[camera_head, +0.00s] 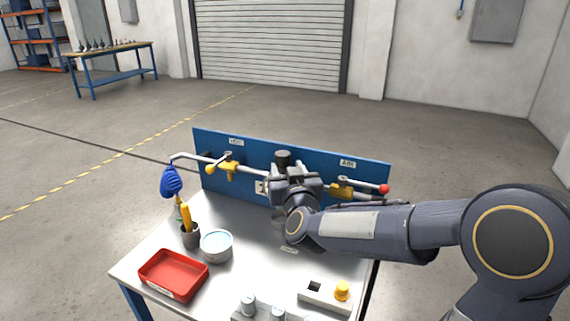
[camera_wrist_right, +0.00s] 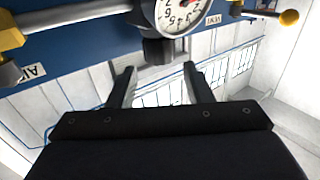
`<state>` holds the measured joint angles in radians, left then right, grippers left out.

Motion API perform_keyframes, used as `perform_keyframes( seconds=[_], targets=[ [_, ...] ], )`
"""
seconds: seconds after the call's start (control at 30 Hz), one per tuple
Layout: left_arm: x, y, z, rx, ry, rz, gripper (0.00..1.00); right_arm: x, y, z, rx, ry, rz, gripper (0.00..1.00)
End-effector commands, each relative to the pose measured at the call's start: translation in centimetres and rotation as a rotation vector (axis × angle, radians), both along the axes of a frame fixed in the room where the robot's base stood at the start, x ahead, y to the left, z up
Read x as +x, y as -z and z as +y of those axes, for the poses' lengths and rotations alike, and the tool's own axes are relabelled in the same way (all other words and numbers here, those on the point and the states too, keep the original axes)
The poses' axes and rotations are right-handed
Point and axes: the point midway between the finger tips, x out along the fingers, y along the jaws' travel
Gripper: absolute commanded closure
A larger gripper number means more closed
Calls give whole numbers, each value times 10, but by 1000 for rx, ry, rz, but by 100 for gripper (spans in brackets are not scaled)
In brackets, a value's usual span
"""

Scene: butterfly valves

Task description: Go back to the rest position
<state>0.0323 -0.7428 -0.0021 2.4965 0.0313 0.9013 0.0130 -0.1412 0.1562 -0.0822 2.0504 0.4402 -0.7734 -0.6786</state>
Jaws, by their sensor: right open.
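A blue panel (camera_head: 215,145) stands at the back of the table with two valves on one pale pipe. The right valve (camera_head: 342,189), under the AIR label, has a lever with a red knob (camera_head: 384,188). My right gripper (camera_head: 284,172) is in front of the panel between the valves. In the wrist view its fingers (camera_wrist_right: 161,82) are apart with nothing between them, near a round gauge (camera_wrist_right: 182,10). My left gripper is out of view.
On the table (camera_head: 225,280) are a red tray (camera_head: 173,275), a white tub (camera_head: 216,245), a dark cup (camera_head: 190,236) with a yellow-handled tool, and a yellow-button box (camera_head: 325,297). A blue glove-like item (camera_head: 171,182) hangs at the pipe's left end.

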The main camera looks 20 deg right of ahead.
Motion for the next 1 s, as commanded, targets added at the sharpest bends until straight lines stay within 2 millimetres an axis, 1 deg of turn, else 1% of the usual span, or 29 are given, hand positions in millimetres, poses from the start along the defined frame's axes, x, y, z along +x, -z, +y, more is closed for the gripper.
perform_keyframes(
  seconds=[0.1,0.57,0.67,0.77,0.83,0.87,0.97,1.0],
  targets=[
    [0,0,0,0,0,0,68,-6,0,1,1,0,0,54],
    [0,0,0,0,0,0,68,-6,0,1,1,0,1,54],
    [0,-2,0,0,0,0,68,-11,-2,4,20,-26,14,54],
    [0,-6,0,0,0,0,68,-27,-5,11,79,-101,61,54],
    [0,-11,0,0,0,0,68,-46,-4,20,138,-179,123,54],
    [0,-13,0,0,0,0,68,-57,-3,25,166,-214,157,54],
    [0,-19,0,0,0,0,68,-99,7,42,257,-323,291,54],
    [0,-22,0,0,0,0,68,-119,13,48,289,-359,351,54]
  ],
)
